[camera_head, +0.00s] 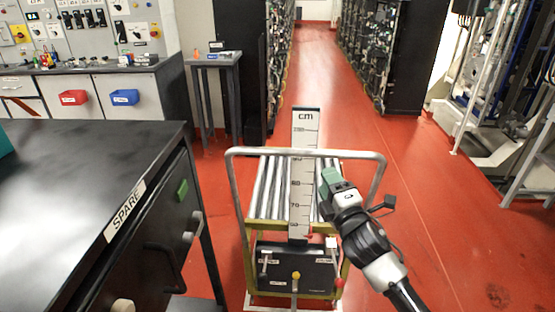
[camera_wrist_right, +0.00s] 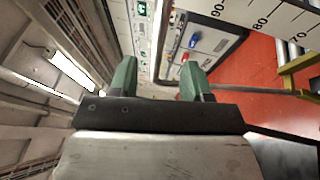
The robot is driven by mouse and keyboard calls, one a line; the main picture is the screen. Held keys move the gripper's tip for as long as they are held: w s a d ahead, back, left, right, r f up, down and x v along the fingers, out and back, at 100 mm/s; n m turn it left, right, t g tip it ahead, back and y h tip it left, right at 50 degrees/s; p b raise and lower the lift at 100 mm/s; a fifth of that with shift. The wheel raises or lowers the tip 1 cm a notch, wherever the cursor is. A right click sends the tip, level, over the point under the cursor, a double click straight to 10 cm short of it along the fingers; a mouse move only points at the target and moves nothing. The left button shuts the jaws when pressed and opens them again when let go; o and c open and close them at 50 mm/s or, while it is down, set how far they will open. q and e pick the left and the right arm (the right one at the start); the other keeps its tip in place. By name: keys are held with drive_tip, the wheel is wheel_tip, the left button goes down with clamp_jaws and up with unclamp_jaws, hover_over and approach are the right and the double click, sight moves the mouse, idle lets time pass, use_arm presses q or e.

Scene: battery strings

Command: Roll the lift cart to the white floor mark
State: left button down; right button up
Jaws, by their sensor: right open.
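The lift cart (camera_head: 265,228) stands upright in front of me, with a roller top, a yellowish frame and a grey push bar (camera_head: 238,153). An upright cm scale (camera_head: 303,170) rises from it, and a dark control panel is on its near side. A strip of white (camera_head: 252,300) shows at the cart's foot; I cannot tell whether it is the floor mark. My right gripper (camera_head: 331,181) is over the cart's right part, near the scale and bar. Its green fingers are apart and empty in the right wrist view (camera_wrist_right: 159,78). My left gripper is out of view.
A black cabinet marked SPARE (camera_head: 75,150) stands close on the left. A small grey table (camera_head: 213,62) is behind it. Battery racks (camera_head: 385,50) line the aisle. The red floor (camera_head: 430,210) is clear on the right, up to a metal stand.

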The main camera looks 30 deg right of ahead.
sight(313, 156)
drive_tip(key=p+x, duration=0.1)
drive_tip(key=x, duration=0.5)
drive_tip(key=shift+d+r, duration=0.15)
drive_tip(key=x, duration=0.3)
drive_tip(key=shift+w, duration=0.35)
drive_tip(key=shift+w+d, duration=0.1)
drive_tip(key=shift+w, duration=0.4)
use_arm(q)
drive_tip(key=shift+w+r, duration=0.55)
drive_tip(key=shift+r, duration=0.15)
use_arm(e)
clamp_jaws()
